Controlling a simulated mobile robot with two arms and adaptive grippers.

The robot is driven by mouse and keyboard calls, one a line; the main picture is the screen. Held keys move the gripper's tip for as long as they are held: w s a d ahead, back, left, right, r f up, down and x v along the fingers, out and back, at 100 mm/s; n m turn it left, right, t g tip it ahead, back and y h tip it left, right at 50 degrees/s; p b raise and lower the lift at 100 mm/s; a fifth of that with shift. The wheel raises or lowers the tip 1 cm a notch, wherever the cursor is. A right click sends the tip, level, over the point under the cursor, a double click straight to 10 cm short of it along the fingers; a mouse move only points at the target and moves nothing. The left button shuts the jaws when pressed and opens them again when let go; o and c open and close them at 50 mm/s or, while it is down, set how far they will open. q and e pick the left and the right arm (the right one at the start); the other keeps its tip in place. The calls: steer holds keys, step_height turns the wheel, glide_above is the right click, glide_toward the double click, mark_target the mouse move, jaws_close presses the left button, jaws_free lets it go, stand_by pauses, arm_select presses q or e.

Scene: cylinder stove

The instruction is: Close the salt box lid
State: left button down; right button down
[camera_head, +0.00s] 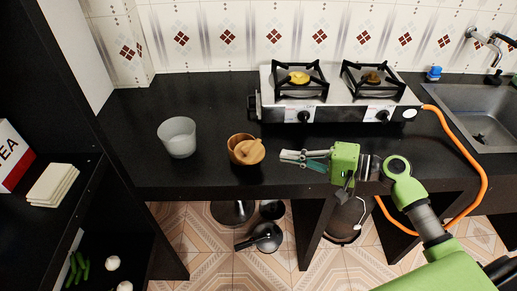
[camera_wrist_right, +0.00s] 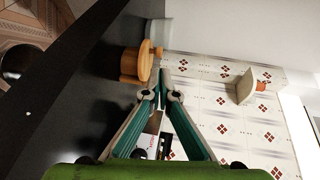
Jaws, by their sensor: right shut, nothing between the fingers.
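The salt box, a round wooden pot (camera_head: 236,157), stands on the black counter left of the stove. Its lighter round lid (camera_head: 252,151) with a small knob rests over the top, shifted toward the front right, so part of the opening seems uncovered. In the right wrist view the box (camera_wrist_right: 129,65) appears sideways, with the lid (camera_wrist_right: 146,60) on its right side in the picture. My right gripper (camera_head: 283,156) is shut and empty, just right of the lid, with a small gap. It also shows in the right wrist view (camera_wrist_right: 161,90). My left gripper is not in view.
A white cup (camera_head: 177,138) stands left of the box. The two-burner stove (camera_head: 335,113) is behind and to the right, with an orange hose (camera_head: 474,150) and sink (camera_head: 480,105) farther right. The counter (camera_head: 210,179) is clear in front of the box.

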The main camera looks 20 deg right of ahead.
mark_target(248, 150)
steer(key=p+x, duration=0.2)
steer(key=x, duration=0.6)
steer(key=shift+r, duration=0.1)
steer(key=shift+w+a+f, duration=0.25)
steer(key=shift+w+a, duration=0.15)
steer(key=shift+a, duration=0.05)
steer(key=shift+a, duration=0.1)
